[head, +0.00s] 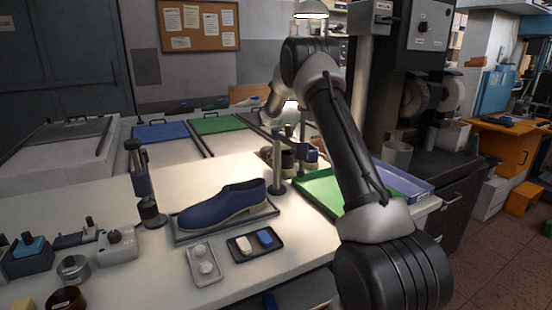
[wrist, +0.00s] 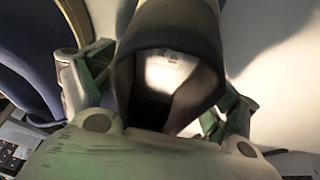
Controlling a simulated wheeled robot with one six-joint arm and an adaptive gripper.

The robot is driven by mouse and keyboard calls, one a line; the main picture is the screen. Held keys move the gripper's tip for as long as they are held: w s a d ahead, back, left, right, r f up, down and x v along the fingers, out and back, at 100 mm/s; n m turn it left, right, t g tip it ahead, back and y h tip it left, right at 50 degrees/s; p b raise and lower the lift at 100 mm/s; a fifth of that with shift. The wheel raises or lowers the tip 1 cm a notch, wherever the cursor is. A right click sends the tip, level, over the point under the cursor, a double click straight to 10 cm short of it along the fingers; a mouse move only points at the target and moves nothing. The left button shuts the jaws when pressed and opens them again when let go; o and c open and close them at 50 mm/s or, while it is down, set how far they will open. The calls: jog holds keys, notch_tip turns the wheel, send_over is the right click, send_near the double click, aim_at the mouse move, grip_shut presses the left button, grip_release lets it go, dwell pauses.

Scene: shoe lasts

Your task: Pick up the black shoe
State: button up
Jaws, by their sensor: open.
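A dark, black-looking shoe (wrist: 125,62) fills the middle of the wrist view, with its opening towards the camera and a pale lining inside. My gripper (wrist: 160,98) is open, with one greenish finger on each side of the shoe. I cannot tell whether the fingers touch it. In the head view, dark shoes (head: 287,160) stand close together behind a grey post, under the end of my arm. The post and the arm hide much of them, and the fingers are not clear there.
A blue shoe (head: 222,203) lies on a grey tray (head: 180,238) at the front. The upright post (head: 278,175) stands close beside the dark shoes. A green tray (head: 318,190) is to the right. Small tools (head: 117,243) crowd the left of the white bench.

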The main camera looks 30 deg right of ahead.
jog(key=c, duration=1.4)
jog(key=shift+r, duration=0.1)
